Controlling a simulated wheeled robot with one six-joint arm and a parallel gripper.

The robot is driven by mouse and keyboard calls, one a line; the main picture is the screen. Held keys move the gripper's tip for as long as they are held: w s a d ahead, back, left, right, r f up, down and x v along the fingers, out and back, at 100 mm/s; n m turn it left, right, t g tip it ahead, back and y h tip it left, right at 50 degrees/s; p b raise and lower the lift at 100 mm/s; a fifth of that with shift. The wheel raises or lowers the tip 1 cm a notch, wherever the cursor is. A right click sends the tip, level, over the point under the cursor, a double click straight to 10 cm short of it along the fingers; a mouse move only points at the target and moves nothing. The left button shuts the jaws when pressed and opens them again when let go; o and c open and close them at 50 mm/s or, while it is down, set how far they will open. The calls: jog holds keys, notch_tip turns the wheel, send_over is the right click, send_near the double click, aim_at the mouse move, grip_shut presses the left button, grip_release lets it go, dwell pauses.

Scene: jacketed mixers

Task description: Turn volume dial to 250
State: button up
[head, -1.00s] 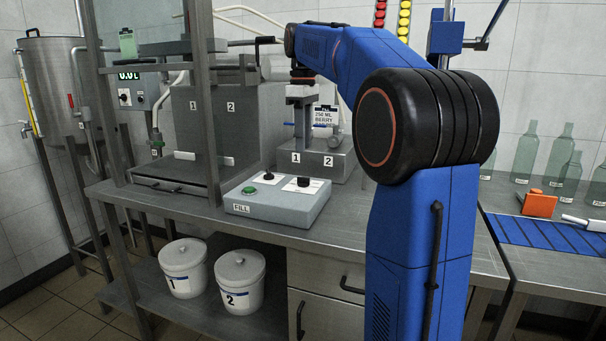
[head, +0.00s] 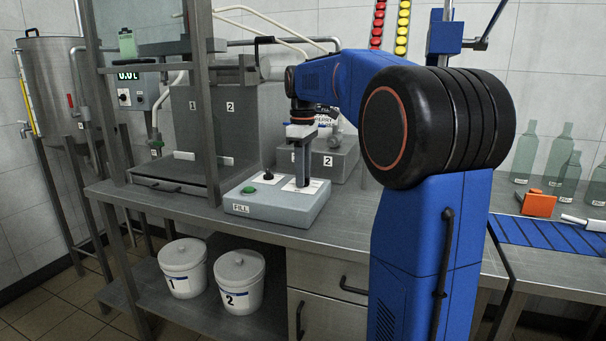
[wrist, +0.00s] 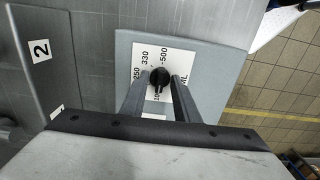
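The volume dial (wrist: 159,77) is a black knob on a white scale card (wrist: 147,62) with 250, 330 and 500 marks and a partly covered mark beginning with 10. Its pointer seems to face that covered mark, but it is too small to be sure. My gripper (wrist: 159,88) is open, with one finger on each side of the dial and gaps visible between them. In the head view my gripper (head: 302,172) points down over the right of the grey FILL box (head: 270,210) and hides the dial.
The FILL box also carries a green button (head: 249,189) and another black knob (head: 268,175). Behind it stands a grey block (head: 338,160) labelled 1 and 2. A metal frame post (head: 203,100) rises at the left. The bench in front is clear.

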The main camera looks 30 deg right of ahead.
grip_shut()
jog(key=shift+m, duration=0.3)
jog(key=m, duration=1.1)
jog(key=shift+m, duration=0.3)
jog(key=m, duration=0.5)
jog(key=shift+m, duration=0.3)
grip_release()
